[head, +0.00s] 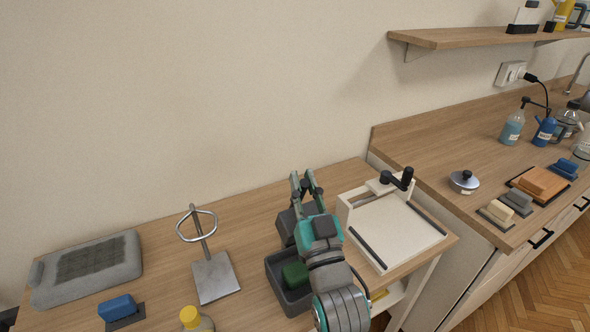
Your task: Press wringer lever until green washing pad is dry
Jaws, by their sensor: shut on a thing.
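A dark grey wringer (272,272) stands on the wooden table, with an open tub in front and a raised dark block (287,225) behind. The green washing pad (295,273) lies in the tub, partly covered by my arm. My gripper (306,178) is above and behind the wringer block, its fingers pointing away toward the wall. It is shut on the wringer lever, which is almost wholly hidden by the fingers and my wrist. I cannot tell from this view whether the pad is wet or dry.
Right of my arm is a white press-like frame (400,232) with a black crank (400,179). Left are a metal plate with a ring handle (215,279), a blue pad (117,308), a grey mat (45,290) and a yellow-capped bottle (190,316). A counter (430,145) adjoins right.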

